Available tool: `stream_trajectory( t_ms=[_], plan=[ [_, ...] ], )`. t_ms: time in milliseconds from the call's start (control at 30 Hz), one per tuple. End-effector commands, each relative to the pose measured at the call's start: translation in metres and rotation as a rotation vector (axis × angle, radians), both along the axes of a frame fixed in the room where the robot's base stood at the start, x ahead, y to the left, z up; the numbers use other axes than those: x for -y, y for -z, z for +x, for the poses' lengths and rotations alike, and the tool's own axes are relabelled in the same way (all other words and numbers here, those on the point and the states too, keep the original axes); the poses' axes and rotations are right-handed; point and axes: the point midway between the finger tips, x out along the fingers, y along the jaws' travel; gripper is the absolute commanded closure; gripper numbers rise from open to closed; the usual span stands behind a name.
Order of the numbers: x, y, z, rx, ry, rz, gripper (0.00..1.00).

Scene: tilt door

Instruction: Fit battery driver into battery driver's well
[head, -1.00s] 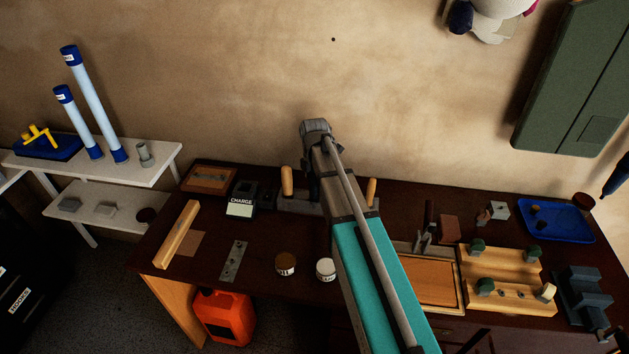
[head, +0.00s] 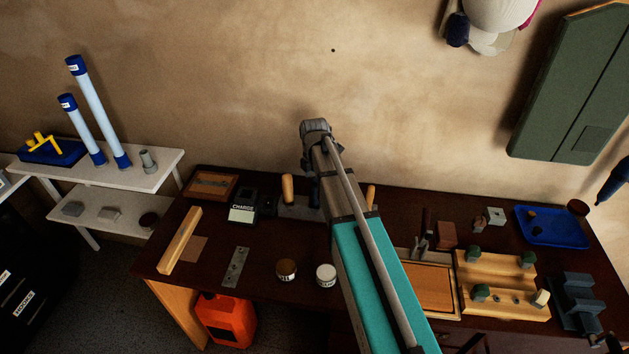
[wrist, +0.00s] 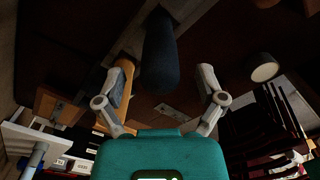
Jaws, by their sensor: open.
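A dark blue-black rounded cylinder (wrist: 161,58) points down the middle of the wrist view. It looks like the battery driver's grip, but I cannot be sure. My gripper (wrist: 160,84) is open, with one finger on each side of the cylinder and a visible gap to both. In the head view my arm hides most of the area around the gripper. A grey rack (head: 293,209) with wooden-handled tools stands partly behind the arm. A black charger marked CHARGE (head: 243,207) stands to its left. I cannot tell which opening is the driver's well.
A wooden handle (wrist: 125,75) stands close to the left finger. Two small jars (head: 286,270) and a metal plate (head: 236,267) lie on the dark bench. A wooden block fixture (head: 497,286) and blue tray (head: 552,226) are at right. A white shelf (head: 119,170) is at left.

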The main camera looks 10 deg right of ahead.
Motion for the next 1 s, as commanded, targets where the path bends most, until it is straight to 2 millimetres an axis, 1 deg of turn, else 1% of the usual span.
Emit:
stream_trajectory(
  t_ms=[33,300,367,400,800,1000],
  plan=[
    [0.0,-0.009,0.0,0.0,0.0,0.0,0.11],
    [0.0,-0.031,0.0,0.0,0.0,0.0,0.11],
    [0.0,-0.033,0.001,0.0,0.0,0.0,0.11],
    [0.0,-0.038,0.0,0.0,0.0,0.0,0.11],
    [0.0,-0.071,0.0,0.0,0.0,0.0,0.11],
    [0.0,-0.082,0.0,0.0,0.0,0.0,0.11]
  ],
)
